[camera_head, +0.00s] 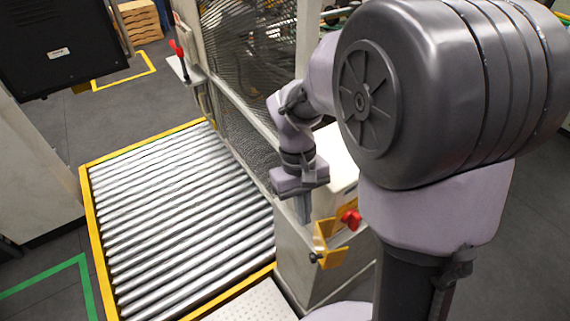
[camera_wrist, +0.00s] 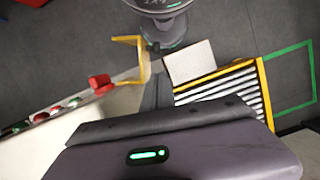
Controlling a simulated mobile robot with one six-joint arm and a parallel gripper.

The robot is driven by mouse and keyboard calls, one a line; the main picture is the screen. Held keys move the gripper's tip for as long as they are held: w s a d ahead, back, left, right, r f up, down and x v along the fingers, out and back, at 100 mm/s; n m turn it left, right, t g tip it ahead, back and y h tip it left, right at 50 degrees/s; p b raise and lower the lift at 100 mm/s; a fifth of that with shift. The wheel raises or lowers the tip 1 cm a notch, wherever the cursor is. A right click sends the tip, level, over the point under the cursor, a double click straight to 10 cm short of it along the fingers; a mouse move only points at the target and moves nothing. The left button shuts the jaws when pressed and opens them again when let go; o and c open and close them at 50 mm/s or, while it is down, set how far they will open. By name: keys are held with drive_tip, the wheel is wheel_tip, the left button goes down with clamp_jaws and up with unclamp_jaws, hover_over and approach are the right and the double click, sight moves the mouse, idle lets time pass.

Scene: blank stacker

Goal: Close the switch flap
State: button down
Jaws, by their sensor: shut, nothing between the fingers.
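The switch flap (camera_head: 328,243) is a yellow angled piece at the end of a pale cabinet. It stands out from the cabinet, with the red switch knob (camera_head: 350,218) uncovered beside it. In the wrist view the yellow flap (camera_wrist: 141,44) sticks out past the cabinet edge, and the red knob (camera_wrist: 100,84) is to its lower left. My gripper (camera_head: 304,213) points down just left of the flap in the head view, shut and empty. In the wrist view its fingertips (camera_wrist: 153,82) are just below the flap. I cannot tell whether they touch it.
A roller conveyor (camera_head: 180,215) with a yellow frame lies to the left. A mesh-guarded machine (camera_head: 235,70) stands behind my gripper. Several red and green buttons (camera_wrist: 55,108) line the cabinet panel. A white perforated plate (camera_head: 250,305) lies below the conveyor.

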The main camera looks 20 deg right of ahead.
sight(323, 245)
drive_tip(key=b+x, duration=0.2)
drive_tip(key=x, duration=0.7)
drive_tip(key=shift+s, duration=0.25)
drive_tip(key=shift+r, duration=0.1)
